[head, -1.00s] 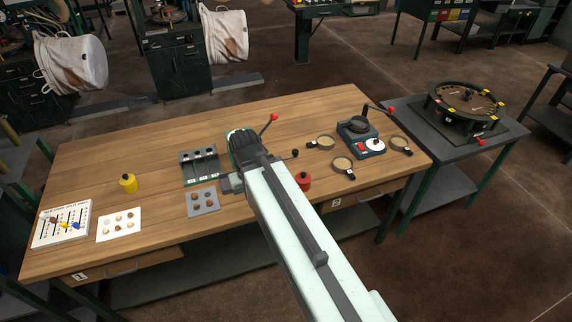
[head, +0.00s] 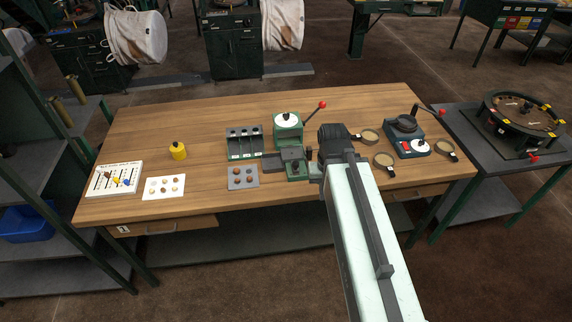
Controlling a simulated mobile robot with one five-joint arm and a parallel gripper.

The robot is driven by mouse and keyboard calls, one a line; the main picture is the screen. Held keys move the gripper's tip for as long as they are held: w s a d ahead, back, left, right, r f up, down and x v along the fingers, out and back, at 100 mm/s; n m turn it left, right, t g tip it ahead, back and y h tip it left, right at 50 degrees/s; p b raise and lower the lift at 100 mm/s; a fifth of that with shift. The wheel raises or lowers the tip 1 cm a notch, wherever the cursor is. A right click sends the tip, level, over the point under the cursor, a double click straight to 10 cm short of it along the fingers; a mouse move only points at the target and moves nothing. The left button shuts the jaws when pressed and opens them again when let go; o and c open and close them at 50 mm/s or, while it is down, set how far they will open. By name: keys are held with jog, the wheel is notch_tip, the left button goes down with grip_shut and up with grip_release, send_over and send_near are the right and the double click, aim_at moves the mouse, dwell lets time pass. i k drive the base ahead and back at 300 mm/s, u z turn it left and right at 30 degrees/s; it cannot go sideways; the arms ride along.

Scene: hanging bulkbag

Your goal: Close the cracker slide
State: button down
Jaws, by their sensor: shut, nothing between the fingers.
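The cracker appears to be the green machine (head: 287,130) with a white round top and a red-knobbed lever. It stands upright on the wooden bench, just left of my arm. At its front is a lower green block (head: 294,168) with a dark top. A flat dark piece (head: 272,162) sticks out to the left of this block and may be the slide; I cannot tell its exact position. My gripper (head: 315,170) is shut and empty, close to the right of the block. I cannot tell whether it touches. My arm hides the bench behind it.
On the right are a small device (head: 405,140) and round sieves. The bench's back left is clear.

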aim_at(294, 155)
jog(key=u, duration=0.05)
jog(key=k, duration=0.25)
jog(key=u, duration=0.05)
jog(key=i, duration=0.55)
jog(key=u, duration=0.05)
jog(key=k, duration=1.35)
jog(key=u, duration=0.3)
jog(key=i, duration=0.7)
jog(key=u, duration=0.65)
jog(key=i, duration=1.05)
jog(key=z, duration=0.2)
